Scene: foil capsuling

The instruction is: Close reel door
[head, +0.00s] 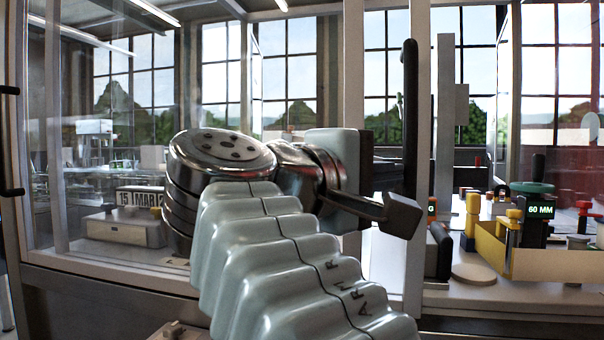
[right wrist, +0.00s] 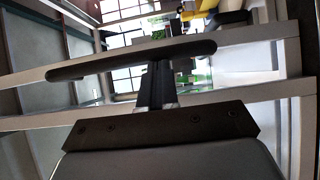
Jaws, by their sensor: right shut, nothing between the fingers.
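The reel door shows as a pale upright frame member (head: 420,72) with a long black bar handle (head: 410,120) standing upright on it in the head view. The handle also crosses the right wrist view (right wrist: 90,68). My right gripper (head: 402,214) is by the lower part of the handle. Its fingers (right wrist: 157,84) are shut, with nothing between them, and their tips overlap the handle in the right wrist view. I cannot tell whether they touch it. My right arm hides the door's lower left part. How far the door stands open is unclear. My left gripper is out of view.
A grey unit with a "15 MAR" display (head: 138,199) stands behind glass at left. At right are a yellow tray (head: 548,264), a "60 MM" display (head: 540,210) and a round tan disc (head: 473,274). Another black handle (head: 9,140) is at the far left edge.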

